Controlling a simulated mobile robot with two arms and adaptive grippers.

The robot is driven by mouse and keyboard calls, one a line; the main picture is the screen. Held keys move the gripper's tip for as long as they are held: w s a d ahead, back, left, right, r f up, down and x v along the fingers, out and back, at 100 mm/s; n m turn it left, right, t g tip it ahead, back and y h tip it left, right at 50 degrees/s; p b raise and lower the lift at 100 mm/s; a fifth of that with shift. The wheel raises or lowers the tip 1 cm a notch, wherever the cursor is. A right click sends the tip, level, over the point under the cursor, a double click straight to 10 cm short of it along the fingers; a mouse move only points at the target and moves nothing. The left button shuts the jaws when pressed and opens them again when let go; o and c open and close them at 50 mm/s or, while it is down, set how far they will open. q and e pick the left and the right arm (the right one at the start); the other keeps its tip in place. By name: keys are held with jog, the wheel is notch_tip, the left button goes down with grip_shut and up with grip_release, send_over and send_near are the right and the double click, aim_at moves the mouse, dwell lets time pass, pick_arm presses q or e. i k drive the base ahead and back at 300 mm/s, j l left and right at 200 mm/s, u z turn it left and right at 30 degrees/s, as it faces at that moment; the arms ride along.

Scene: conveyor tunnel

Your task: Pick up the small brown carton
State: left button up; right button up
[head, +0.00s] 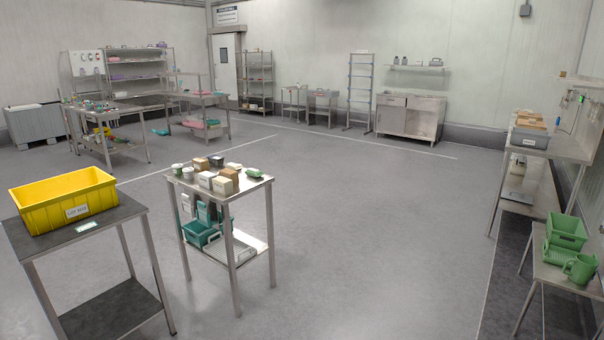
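Two small brown cartons stand on the top of a steel table near the middle of the view. One brown carton (201,164) is toward the back of the top, and another brown carton (230,174) is nearer the right side. I cannot tell which of them is the small one the task names. Pale cartons (222,186) stand close in front of them and partly cover their lower parts. The steel table (247,190) has a lower shelf. Neither of my grippers is in view.
A yellow crate (66,205) sits on a dark-topped table (112,222) at the front left. A green bowl (254,172) and pale cups (178,169) share the carton table. Green bins (566,232) stand at the right edge. The floor (370,230) between is clear.

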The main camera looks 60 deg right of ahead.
aim_at(235, 176)
jog(key=i+l+z, duration=0.15)
jog(key=l+z, duration=0.25)
jog(key=i+l+z, duration=0.2)
jog(key=l+z, duration=0.25)
jog(key=i+l+z, duration=0.4)
jog(key=i+l, duration=0.4)
jog(key=l+z, duration=0.05)
